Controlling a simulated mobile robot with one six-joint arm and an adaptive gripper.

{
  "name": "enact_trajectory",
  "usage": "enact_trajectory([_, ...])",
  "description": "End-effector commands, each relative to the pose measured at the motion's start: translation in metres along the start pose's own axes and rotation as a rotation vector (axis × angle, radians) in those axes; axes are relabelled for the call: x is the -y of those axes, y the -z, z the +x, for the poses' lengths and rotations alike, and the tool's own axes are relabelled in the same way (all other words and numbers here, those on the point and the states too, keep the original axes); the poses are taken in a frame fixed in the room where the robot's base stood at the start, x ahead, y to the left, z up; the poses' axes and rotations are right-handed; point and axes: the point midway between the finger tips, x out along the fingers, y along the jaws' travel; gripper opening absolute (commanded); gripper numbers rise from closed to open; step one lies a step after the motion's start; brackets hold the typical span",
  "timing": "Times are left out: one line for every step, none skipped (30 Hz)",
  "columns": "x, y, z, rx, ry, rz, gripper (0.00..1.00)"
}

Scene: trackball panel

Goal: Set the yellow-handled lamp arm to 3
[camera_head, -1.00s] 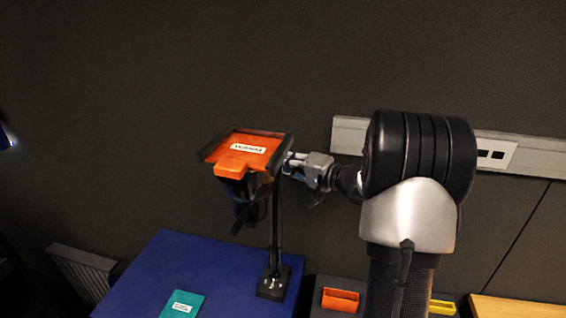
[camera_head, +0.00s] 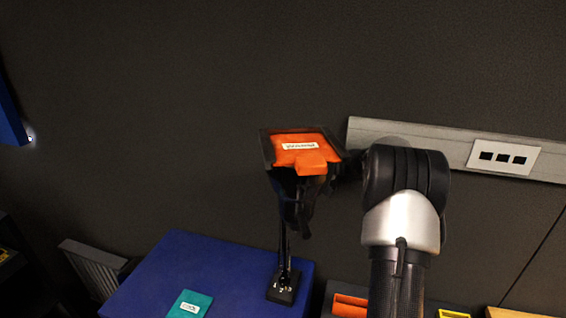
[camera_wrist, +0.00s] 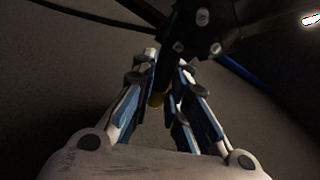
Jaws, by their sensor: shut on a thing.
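The lamp (camera_head: 301,150) has an orange, labelled head in a dark frame, on a thin black pole. Its black base (camera_head: 284,287) carries small white digits and stands on the blue tabletop. The head lies over and slightly right of the base. In the wrist view, my gripper (camera_wrist: 168,66) has both fingers around a dark rod. A dull yellow tip, seemingly the handle (camera_wrist: 157,99), shows between the fingers. I cannot tell which digit the lamp arm points at.
A blue table (camera_head: 180,268) bears a teal labelled item (camera_head: 190,304) at its front. An orange bin (camera_head: 350,305) stands to the right of the table. A wall rail (camera_head: 420,137) with a socket plate (camera_head: 503,156) runs behind my arm. A radiator (camera_head: 95,267) is at the left.

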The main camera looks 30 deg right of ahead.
Motion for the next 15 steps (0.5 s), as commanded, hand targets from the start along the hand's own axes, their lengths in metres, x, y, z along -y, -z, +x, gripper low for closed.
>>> enact_trajectory([-0.0001, -0.0003, 0.0008, 0.006, 0.002, 0.000, 0.00])
enact_trajectory([0.0000, -0.0005, 0.0011, 0.009, 0.003, 0.000, 0.00])
enact_trajectory([0.0001, -0.0006, 0.0012, 0.011, 0.004, 0.000, 0.00])
enact_trajectory([0.0002, -0.0007, 0.0013, 0.013, 0.004, 0.000, 0.00])
enact_trajectory([0.0002, -0.0007, 0.0014, 0.013, 0.004, 0.000, 0.00])
enact_trajectory([0.0003, -0.0007, 0.0014, 0.013, 0.004, 0.000, 0.00])
enact_trajectory([0.0003, -0.0007, 0.0014, 0.013, 0.004, 0.000, 0.00])
enact_trajectory([0.0003, -0.0007, 0.0013, 0.013, 0.004, 0.000, 0.00])
enact_trajectory([0.0002, -0.0007, 0.0013, 0.013, 0.004, 0.000, 0.00])
enact_trajectory([0.0003, -0.0007, 0.0013, 0.013, 0.004, 0.000, 0.00])
enact_trajectory([0.0002, -0.0006, 0.0013, 0.013, 0.004, 0.000, 0.00])
enact_trajectory([0.0002, -0.0006, 0.0013, 0.012, 0.004, 0.000, 0.00])
enact_trajectory([0.0002, -0.0006, 0.0013, 0.012, 0.004, 0.000, 0.00])
enact_trajectory([0.0002, -0.0006, 0.0012, 0.012, 0.004, 0.000, 0.15])
enact_trajectory([0.0002, -0.0006, 0.0012, 0.012, 0.004, 0.000, 0.18])
